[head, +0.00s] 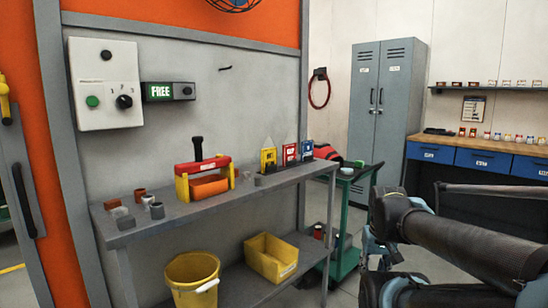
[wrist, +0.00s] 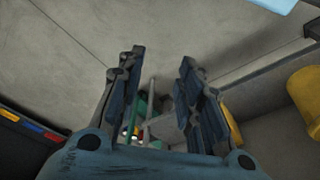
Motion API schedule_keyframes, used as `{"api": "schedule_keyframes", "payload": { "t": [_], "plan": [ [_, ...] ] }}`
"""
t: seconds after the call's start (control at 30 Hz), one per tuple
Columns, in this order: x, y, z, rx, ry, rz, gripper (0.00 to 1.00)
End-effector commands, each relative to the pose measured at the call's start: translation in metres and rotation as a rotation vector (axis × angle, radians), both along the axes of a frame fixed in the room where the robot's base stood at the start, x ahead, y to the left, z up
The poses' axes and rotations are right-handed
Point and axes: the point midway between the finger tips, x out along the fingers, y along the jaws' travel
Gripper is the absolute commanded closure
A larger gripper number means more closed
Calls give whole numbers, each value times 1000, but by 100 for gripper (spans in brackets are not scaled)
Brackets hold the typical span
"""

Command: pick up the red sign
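The red sign (head: 289,153) stands upright on the grey workbench (head: 215,203), near its right end. It is in a row between a yellow sign (head: 268,159) on its left and a blue sign (head: 307,150) on its right; a dark holder is at their base. My gripper (wrist: 160,68) is open in the wrist view, with its two fingers apart and nothing between them. In the head view my arm comes in from the lower right, well to the right of the bench and apart from the signs. The red sign cannot be made out in the wrist view.
A red and yellow toolbox (head: 204,178) and several small cups stand left of the signs. Yellow bins (head: 270,258) sit on the lower shelf. A green cart (head: 348,225) stands at the bench's right end. A grey locker (head: 385,120) is behind.

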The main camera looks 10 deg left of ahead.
Motion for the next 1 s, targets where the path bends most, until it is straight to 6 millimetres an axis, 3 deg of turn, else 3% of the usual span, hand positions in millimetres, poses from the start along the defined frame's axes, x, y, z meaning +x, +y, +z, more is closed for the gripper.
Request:
{"api": "schedule_keyframes", "payload": {
  "t": [0.33, 0.43, 0.53, 0.6, 0.63, 1.0],
  "plan": [
    [0, 0, 0, 0, 0, 0, 64],
    [-7, 2, 5, 5, -12, 5, 42],
    [1, 9, 11, 35, -22, 36, 19],
    [12, 22, 18, 73, -36, 76, 3],
    [18, 28, 22, 94, -43, 99, 0],
    [124, 108, 94, 392, -268, 420, 0]
  ]
}}
